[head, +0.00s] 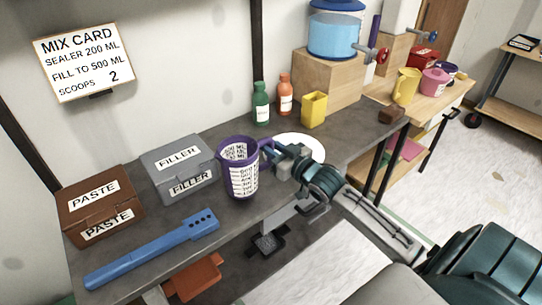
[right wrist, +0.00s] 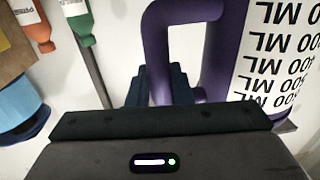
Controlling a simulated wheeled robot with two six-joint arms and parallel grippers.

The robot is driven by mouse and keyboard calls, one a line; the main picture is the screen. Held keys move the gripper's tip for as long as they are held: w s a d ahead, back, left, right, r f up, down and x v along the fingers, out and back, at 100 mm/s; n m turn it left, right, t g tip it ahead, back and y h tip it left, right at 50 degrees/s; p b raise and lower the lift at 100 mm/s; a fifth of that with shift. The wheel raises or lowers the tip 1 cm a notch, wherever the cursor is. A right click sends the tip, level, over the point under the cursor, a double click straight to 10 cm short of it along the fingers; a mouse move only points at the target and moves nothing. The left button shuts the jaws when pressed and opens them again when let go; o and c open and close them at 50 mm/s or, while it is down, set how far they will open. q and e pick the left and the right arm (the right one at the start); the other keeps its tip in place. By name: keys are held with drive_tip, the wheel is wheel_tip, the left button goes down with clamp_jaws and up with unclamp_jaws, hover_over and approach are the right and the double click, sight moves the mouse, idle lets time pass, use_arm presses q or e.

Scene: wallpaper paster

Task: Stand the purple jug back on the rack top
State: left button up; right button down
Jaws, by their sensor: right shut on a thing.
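The purple jug (head: 240,175), with a white measuring scale on its side, is upright over the front part of the grey bench. I cannot tell whether its base touches the bench. My right gripper (head: 272,150) is shut on its handle, from the jug's right side. In the right wrist view the purple handle (right wrist: 155,50) runs down between the dark fingers (right wrist: 160,88), beside the jug's scale (right wrist: 268,50). The wooden rack top (head: 455,92) is at the right, holding a yellow jug (head: 406,87) and a pink jug (head: 434,82). My left gripper is not seen.
On the bench are a brown paste box (head: 103,205), a grey filler box (head: 181,168), a blue strip (head: 150,250), green (head: 261,104) and orange (head: 285,95) bottles, a yellow container (head: 314,110), a white disc (head: 312,146) and a brown block (head: 391,114). A blue water tank (head: 334,35) stands behind.

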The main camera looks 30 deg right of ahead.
wheel_tip(320, 180, down, 3)
drive_tip(key=shift+w+d+r, duration=0.1)
drive_tip(key=shift+w+r, duration=0.05)
drive_tip(key=shift+f, duration=0.25)
drive_tip(key=c, duration=1.3)
unclamp_jaws()
drive_tip(key=shift+c, duration=0.2)
drive_tip(key=shift+o, duration=0.2)
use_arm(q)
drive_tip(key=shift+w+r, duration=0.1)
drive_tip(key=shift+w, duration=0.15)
use_arm(e)
drive_tip(key=shift+f, duration=0.15)
